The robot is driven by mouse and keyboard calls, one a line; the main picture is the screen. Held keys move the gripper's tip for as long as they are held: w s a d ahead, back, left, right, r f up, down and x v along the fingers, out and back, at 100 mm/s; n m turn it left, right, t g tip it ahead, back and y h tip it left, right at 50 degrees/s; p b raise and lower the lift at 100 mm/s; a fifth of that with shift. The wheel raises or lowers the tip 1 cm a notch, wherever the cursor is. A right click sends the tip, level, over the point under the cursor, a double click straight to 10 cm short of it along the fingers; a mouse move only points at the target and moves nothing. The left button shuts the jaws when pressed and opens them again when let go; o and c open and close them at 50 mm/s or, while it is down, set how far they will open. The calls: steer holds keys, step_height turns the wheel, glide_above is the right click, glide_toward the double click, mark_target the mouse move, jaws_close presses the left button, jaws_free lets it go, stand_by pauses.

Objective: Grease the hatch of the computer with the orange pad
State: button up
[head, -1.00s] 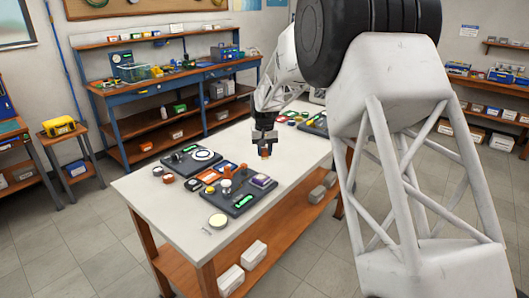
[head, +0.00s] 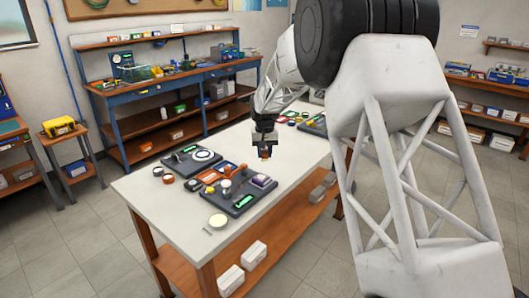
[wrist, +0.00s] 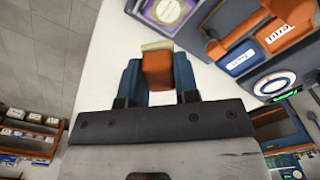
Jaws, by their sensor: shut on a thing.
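My gripper (head: 264,152) is above the white table (head: 150,203), past the right end of the nearer equipment boards. It is shut on the orange pad (head: 265,154). In the wrist view the orange pad (wrist: 157,70) sits between the two blue fingers of my gripper (wrist: 157,80), with a pale layer on its far end. The dark boards carry dials, labels and small parts: one board (head: 240,205) has a purple round part, another (head: 180,168) has a white ring. I cannot tell which part is the computer or its hatch.
A shallow pale round dish (head: 218,221) stands near the table's front edge. More equipment (head: 312,122) lies at the table's far right end. A blue workbench (head: 165,83) stands behind.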

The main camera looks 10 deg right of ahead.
mark_target(263, 175)
steer(key=shift+f, duration=3.55)
steer(key=shift+s+a+f, duration=0.25)
steer(key=shift+s+a, duration=0.55)
steer(key=shift+s+a+r, duration=0.1)
steer(key=shift+s+a, duration=0.35)
steer(key=shift+a, duration=0.05)
steer(key=shift+w+d, duration=0.3)
steer(key=shift+d, duration=0.05)
steer(key=shift+w+d, duration=0.7)
steer(key=shift+w, duration=0.05)
steer(key=shift+w+d, duration=0.25)
steer(key=shift+d, duration=0.05)
steer(key=shift+r, duration=4)
